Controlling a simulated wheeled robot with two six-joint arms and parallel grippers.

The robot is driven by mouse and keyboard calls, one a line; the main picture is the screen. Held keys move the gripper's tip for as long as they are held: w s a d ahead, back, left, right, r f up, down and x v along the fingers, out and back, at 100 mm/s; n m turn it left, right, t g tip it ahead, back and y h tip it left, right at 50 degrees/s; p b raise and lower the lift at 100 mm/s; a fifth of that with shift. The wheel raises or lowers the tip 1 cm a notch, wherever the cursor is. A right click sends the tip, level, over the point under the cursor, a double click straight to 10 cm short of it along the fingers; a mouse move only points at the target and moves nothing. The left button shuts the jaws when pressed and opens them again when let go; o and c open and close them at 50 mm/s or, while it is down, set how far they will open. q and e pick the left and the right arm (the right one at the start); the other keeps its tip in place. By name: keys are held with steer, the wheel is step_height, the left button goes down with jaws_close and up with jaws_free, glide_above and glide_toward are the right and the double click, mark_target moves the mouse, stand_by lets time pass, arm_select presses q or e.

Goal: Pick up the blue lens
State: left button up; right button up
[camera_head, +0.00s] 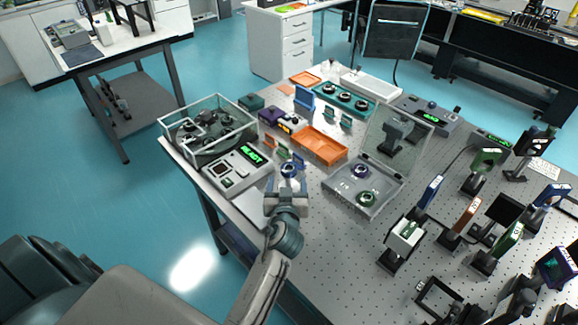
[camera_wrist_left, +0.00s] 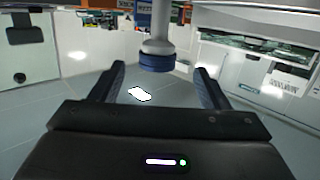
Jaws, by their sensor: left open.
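A small blue lens (camera_head: 289,170) stands on the near-left part of the optical table, right at the tips of my left gripper (camera_head: 288,184). In the left wrist view the lens shows as a pale cylinder with a dark blue ring (camera_wrist_left: 157,60). It lies between the two dark fingers of the left gripper (camera_wrist_left: 161,80), with a gap on each side. The left gripper is open and holds nothing. My right gripper is not in view.
A grey device with a green display (camera_head: 238,170) stands just left of the gripper. Small upright coloured plates (camera_head: 298,160) and an orange tray (camera_head: 320,146) are just beyond. An open clear case (camera_head: 345,200) with two lenses stands to the right. Perforated table (camera_head: 335,240) is bare in front of it.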

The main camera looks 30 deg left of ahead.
mark_target(289, 174)
arm_select(q)
steer(key=shift+w+a, duration=0.2)
steer(key=shift+w, duration=0.2)
steer(key=shift+w+a+p, duration=0.1)
steer(key=shift+w+p, duration=0.2)
steer(key=shift+w+a+r+p, duration=0.2)
steer(key=shift+w+r+p, duration=0.05)
steer(key=shift+w+p, duration=0.3)
steer(key=shift+w+a+r+p, duration=0.2)
steer(key=shift+w+p, duration=0.2)
steer(key=shift+w, duration=0.15)
steer(key=shift+w+a+f+p, duration=0.15)
steer(key=shift+w+a+f, duration=0.05)
steer(key=shift+w, duration=0.25)
steer(key=shift+w+a+f+p, duration=0.15)
steer(key=shift+w+a+f, duration=0.05)
steer(key=shift+w, duration=0.25)
steer(key=shift+w+a+f, duration=0.15)
steer(key=shift+w, duration=0.1)
steer(key=c, duration=1)
arm_select(e)
steer(key=r, duration=0.3)
steer(key=shift+w+a+r, duration=0.15)
steer(key=shift+w+a, duration=0.05)
steer(key=shift+w, duration=0.1)
